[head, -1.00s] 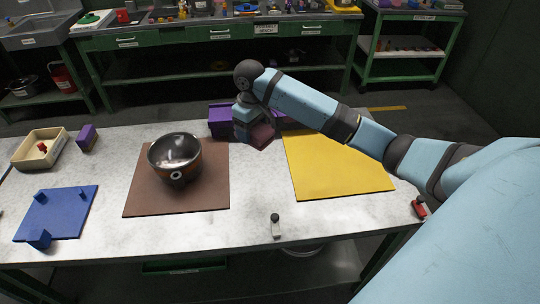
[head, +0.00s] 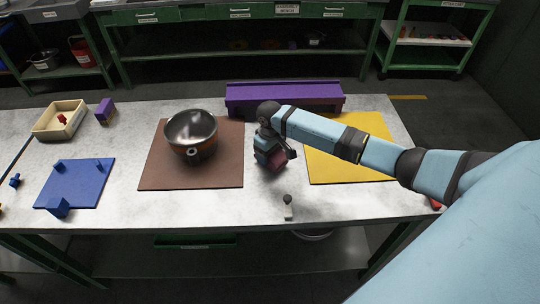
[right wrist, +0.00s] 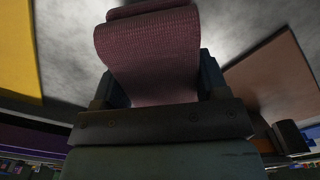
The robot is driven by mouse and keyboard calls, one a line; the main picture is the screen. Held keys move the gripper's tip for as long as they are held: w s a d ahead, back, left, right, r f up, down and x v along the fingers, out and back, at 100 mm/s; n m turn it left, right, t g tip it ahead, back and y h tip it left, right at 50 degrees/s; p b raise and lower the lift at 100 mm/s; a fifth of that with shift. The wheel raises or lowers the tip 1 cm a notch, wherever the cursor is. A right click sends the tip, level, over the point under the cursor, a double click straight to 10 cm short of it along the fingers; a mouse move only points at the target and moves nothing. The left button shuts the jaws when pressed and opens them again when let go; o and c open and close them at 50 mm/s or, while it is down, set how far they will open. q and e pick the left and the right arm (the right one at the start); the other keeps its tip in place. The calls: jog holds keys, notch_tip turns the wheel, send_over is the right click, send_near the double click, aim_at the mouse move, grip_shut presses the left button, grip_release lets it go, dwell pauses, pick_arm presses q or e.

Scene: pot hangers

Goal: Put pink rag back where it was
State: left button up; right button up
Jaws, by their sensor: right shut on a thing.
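My right gripper (head: 270,157) is shut on the pink rag (head: 277,162), over the table strip between the brown mat and the yellow mat. In the right wrist view the rag (right wrist: 150,50) fills the space between the jaws and bends over beyond them, showing a woven, dull pink surface. The jaw sides hide part of it. In the head view the gripper hides most of the rag, and I cannot tell whether it touches the table. My left gripper is not in view.
A metal pot (head: 191,133) stands on the brown mat (head: 180,178), left of my gripper. The yellow mat (head: 350,172) is at right, partly under my arm. A purple rack (head: 285,98) lies along the back edge. A small grey-topped item (head: 288,208) stands near the front edge.

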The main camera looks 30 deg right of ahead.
jog(key=shift+f, duration=0.65)
jog(key=o, duration=1)
jog(key=shift+f, duration=0.15)
jog(key=shift+o, duration=0.2)
notch_tip(320, 180, up, 12)
jog(key=shift+r, duration=0.2)
jog(key=shift+f, duration=0.1)
